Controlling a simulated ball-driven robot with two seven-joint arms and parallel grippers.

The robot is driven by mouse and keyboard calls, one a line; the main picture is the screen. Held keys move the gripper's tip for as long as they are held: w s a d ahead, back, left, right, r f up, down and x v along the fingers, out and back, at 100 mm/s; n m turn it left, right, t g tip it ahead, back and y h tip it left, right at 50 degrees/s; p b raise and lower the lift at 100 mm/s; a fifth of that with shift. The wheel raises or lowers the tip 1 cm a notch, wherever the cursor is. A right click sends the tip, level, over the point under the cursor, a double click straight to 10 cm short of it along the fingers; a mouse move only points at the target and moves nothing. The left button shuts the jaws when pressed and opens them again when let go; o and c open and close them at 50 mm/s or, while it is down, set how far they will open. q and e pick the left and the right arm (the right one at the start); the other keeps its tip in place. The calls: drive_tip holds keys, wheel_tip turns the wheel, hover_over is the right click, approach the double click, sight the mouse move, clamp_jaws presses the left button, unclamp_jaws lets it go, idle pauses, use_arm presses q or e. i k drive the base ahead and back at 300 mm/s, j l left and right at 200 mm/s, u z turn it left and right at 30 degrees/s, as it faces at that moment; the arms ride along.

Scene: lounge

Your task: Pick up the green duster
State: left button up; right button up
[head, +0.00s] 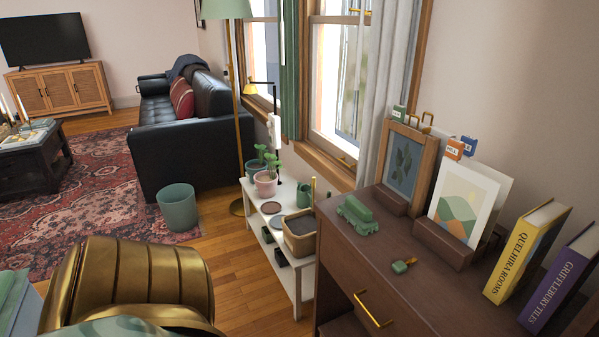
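I cannot make out anything that is clearly a green duster in the head view. A green toy-like vehicle (358,215) stands on the dark brown cabinet (420,300) at the right. A small green piece with a gold end (403,265) lies nearer on the same top; it is too small to tell what it is. Neither of my grippers is in view.
Picture frames (405,165), a card (467,205) and two upright books (527,250) stand on the cabinet. A white shelf (292,265) holds potted plants (265,182). A green bin (178,207) stands by the black sofa (170,140). Wooden floor (235,275) is clear between.

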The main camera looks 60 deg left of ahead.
sight(357, 212)
drive_tip(key=u, duration=1.5)
